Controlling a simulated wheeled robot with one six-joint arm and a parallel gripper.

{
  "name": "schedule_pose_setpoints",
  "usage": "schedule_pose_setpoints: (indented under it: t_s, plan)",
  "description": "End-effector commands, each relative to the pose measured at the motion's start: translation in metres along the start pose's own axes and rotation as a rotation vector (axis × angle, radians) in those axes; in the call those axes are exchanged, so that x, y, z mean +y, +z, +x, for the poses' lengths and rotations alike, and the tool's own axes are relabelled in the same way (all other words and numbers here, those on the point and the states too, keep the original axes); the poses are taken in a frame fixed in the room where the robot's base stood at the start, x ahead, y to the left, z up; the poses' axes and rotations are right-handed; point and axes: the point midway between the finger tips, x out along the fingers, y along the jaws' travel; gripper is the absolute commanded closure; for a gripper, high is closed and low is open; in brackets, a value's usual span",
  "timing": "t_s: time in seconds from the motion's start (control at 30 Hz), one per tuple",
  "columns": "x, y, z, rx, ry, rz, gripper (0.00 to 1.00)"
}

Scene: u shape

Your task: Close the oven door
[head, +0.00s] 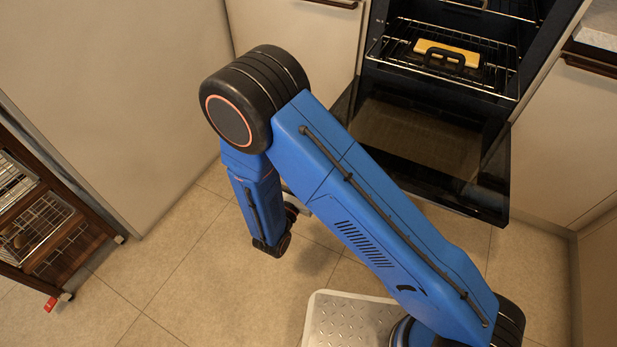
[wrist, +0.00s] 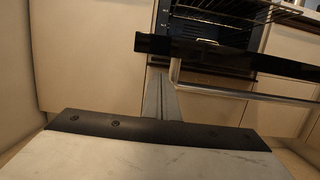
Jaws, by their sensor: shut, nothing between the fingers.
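The oven door (head: 417,137) hangs open in the head view, folded down and out from the oven, with a dark frame and a brownish glass panel. In the wrist view its dark edge (wrist: 240,57) runs across the upper right, with the metal door handle (wrist: 250,96) below it. My gripper (wrist: 160,78) is shut and empty. Its grey fingers appear close to the left end of the handle; I cannot tell whether they touch. In the head view my arm hides most of the gripper.
The oven rack (head: 450,62) holds a dark tray (head: 488,74) with a flat tan piece (head: 445,53). Cream cabinets flank the oven. A wooden cart (head: 40,225) with wire baskets stands at the left. Tiled floor (head: 170,270) is clear between cart and arm.

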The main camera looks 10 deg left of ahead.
Motion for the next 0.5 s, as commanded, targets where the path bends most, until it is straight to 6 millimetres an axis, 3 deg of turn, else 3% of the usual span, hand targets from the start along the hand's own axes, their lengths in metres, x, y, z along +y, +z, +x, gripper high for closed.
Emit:
schedule_pose_setpoints:
  t_s: [0.2, 0.5]
  plan:
    - [0.000, 0.016, 0.004, 0.000, -0.001, 0.000, 1.00]
    - [0.000, 0.021, 0.005, 0.001, -0.001, -0.001, 1.00]
